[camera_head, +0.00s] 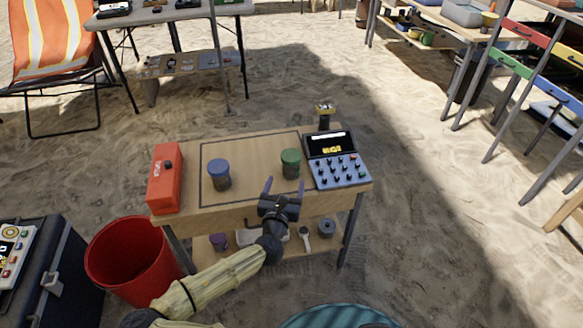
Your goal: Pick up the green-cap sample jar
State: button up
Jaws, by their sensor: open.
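The green-cap sample jar (290,163) stands upright on the small wooden table (240,191), inside a dark outlined square, beside the control box. A blue-cap jar (219,174) stands to its left in the same square. My gripper (283,184) is open and empty at the table's front edge, in front of and slightly left of the green-cap jar. Its two fingers point toward the table's far side. Whether a finger touches the jar cannot be told from this view.
A red box (166,178) lies on the table's left end. A control box with knobs (338,171) sits at the right end. A red bucket (128,262) stands left, beside a dark case (50,285). The lower shelf holds small items. Table space between the jars is clear.

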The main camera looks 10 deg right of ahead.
aim_at(290, 169)
jog(key=shift+x, duration=2)
jog(key=shift+w, duration=0.1)
jog(key=b+x, duration=0.1)
jog(key=x, duration=0.4)
jog(key=shift+w+d, duration=0.2)
jog(key=shift+w, duration=0.1)
jog(key=c, duration=1.1)
jog(key=shift+c, duration=0.2)
notch_tip(290, 169, up, 10)
jog(key=p, duration=0.3)
